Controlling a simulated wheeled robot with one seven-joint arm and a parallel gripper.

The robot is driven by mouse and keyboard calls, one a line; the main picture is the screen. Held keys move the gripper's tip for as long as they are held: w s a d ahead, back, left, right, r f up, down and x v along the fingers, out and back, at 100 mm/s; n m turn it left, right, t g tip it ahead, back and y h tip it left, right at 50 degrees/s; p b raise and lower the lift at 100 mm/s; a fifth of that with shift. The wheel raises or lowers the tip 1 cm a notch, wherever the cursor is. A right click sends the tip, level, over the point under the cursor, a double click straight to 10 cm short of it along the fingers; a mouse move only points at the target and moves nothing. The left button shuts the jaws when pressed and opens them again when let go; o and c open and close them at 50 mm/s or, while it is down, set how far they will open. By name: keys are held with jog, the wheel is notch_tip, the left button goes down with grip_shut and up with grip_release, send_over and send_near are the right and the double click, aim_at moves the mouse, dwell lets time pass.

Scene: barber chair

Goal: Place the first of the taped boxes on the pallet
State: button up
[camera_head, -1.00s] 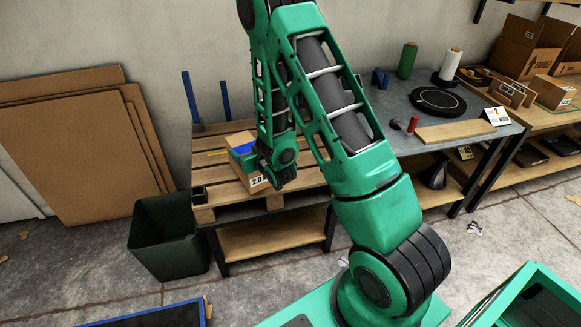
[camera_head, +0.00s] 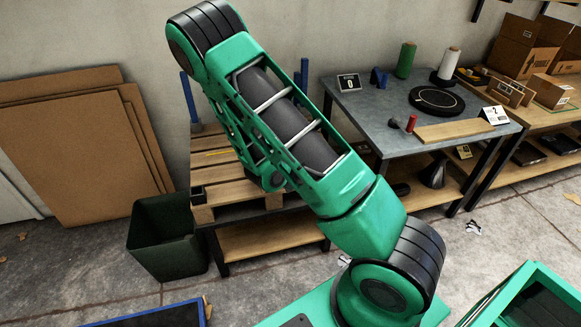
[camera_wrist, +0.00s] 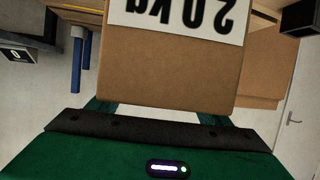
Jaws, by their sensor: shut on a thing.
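A brown cardboard box (camera_wrist: 165,70) with a white label reading "2.0 kg", upside down in the picture, fills the middle of the wrist view. My gripper (camera_wrist: 152,108) is shut on it, with a green finger showing at each side of its near end. The wooden pallet (camera_head: 222,178) lies on a low bench at the left in the head view. My arm covers its right part and hides the box and gripper there. Whether the box touches the pallet cannot be told.
Blue posts (camera_head: 188,95) rise behind the pallet. A dark green bin (camera_head: 165,235) stands left of the bench, near leaning cardboard sheets (camera_head: 75,140). On the right, a grey table (camera_head: 385,105) holds a black round plate (camera_head: 437,100), spools and number cards. Boxes (camera_head: 530,50) sit beyond.

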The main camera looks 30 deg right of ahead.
jog(key=shift+s+d+r, duration=0.2)
jog(key=shift+d+r, duration=0.05)
jog(key=shift+d, duration=0.15)
jog(key=shift+s+d+r, duration=0.15)
jog(key=shift+d+r, duration=0.05)
jog(key=shift+d, duration=0.2)
jog(key=d+r, duration=0.1)
jog(key=s+d+m+h, duration=0.1)
jog(key=shift+s+d+r, duration=0.15)
jog(key=shift+d+r, duration=0.15)
jog(key=shift+r, duration=0.1)
jog(key=w+d+f+h, duration=0.1)
jog(key=w+d+f, duration=0.6)
jog(key=d+f, duration=0.2)
jog(key=shift+d+m, duration=0.4)
jog(key=shift+d, duration=0.1)
dwell(0.7)
jog(key=o, duration=2.1)
jog(key=shift+s+f, duration=0.15)
